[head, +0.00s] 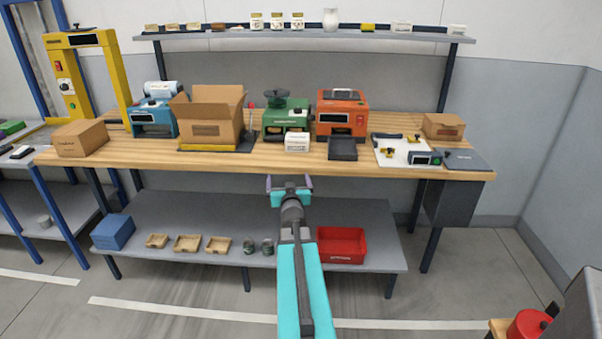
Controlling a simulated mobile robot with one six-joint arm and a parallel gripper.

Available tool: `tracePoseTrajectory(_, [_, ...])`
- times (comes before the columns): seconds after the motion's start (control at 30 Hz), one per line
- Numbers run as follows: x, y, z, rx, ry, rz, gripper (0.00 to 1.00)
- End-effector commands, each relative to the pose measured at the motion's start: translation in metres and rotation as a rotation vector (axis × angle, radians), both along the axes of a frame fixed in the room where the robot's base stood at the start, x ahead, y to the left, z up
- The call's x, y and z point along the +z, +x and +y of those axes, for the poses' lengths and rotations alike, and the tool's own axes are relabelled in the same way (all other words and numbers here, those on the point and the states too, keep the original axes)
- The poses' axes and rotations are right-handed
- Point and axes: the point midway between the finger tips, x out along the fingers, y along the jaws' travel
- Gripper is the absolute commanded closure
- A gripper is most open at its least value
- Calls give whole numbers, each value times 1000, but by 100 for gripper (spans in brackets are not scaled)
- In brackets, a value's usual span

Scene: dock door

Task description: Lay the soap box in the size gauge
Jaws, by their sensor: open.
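A small white box (297,142) with printing on it stands near the front edge of the wooden workbench, in front of a green machine; it looks like the soap box. Just right of it is a dark, shallow square tray (343,149); it may be the size gauge, but I cannot tell for sure. My gripper (289,181) is open and empty, in front of the bench edge. In the picture it is just below the white box and apart from it.
The workbench (240,165) also holds a blue machine (153,118), an open carton (210,115), a green machine (287,115), an orange machine (341,115) and closed cartons. A red bin (341,245) and several wooden trays are on the lower shelf. A shelf of small goods (305,34) hangs above.

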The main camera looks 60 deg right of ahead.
Motion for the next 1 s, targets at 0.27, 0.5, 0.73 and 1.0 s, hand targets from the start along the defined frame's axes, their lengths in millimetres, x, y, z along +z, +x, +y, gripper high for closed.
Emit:
tracePoseTrajectory(0.27, [-52,52,65,96,66,54,3])
tracePoseTrajectory(0.5, [-128,99,158,212,161,155,3])
tracePoseTrajectory(0.73, [-207,119,254,311,256,289,3])
tracePoseTrajectory(1.0, [-306,103,372,416,374,509,3])
